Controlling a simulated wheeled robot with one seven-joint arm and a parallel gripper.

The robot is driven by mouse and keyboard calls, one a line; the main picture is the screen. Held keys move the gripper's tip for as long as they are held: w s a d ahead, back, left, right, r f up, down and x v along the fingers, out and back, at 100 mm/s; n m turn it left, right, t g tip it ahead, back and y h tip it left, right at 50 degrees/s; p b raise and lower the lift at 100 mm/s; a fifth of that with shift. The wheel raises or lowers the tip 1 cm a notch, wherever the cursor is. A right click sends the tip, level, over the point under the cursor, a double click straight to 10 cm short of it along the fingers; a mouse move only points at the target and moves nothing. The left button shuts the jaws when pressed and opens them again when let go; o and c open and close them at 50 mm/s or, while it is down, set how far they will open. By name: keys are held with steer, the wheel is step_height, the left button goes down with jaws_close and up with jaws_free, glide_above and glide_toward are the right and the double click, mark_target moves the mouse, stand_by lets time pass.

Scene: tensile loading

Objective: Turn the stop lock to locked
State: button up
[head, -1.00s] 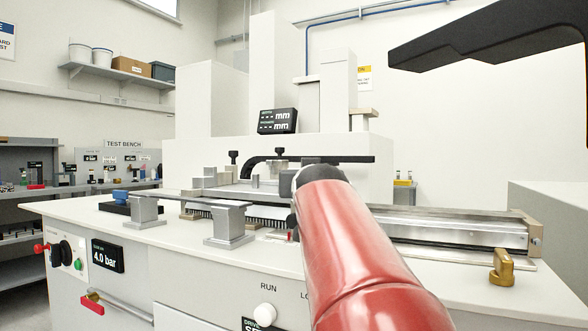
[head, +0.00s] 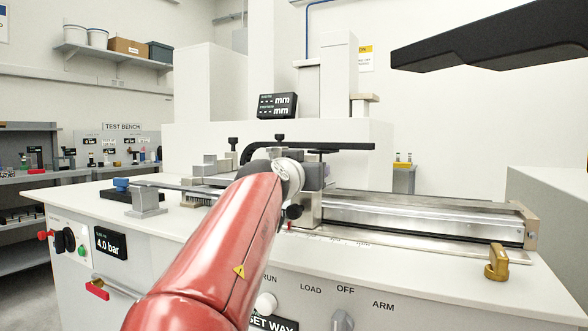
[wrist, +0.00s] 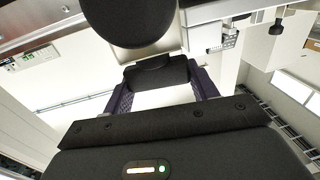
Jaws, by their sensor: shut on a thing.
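My gripper shows in the wrist view (wrist: 158,75), with its fingers brought together on a small dark part that appears to be the stop lock. Most of that part is hidden, and I cannot tell how it is turned. A large black round thing (wrist: 130,20) fills the top of the wrist view, close beyond the fingertips. In the head view my red arm reaches to the metal carriage (head: 308,208) on the rail, and its end hides the grip. A black knob (head: 293,212) sticks out at the carriage's near side.
The long metal rail (head: 425,212) runs right from the carriage. A brass piece (head: 497,262) stands at the bench's right. A black clamp arm (head: 320,147) crosses behind my gripper. A white knob (head: 265,305) and grey selector (head: 342,322) are on the front panel.

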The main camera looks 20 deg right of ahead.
steer(key=shift+m+g+h, duration=0.8)
steer(key=shift+g, duration=0.2)
steer(key=o, duration=1)
steer(key=b+v, duration=0.1)
steer(key=v, duration=0.7)
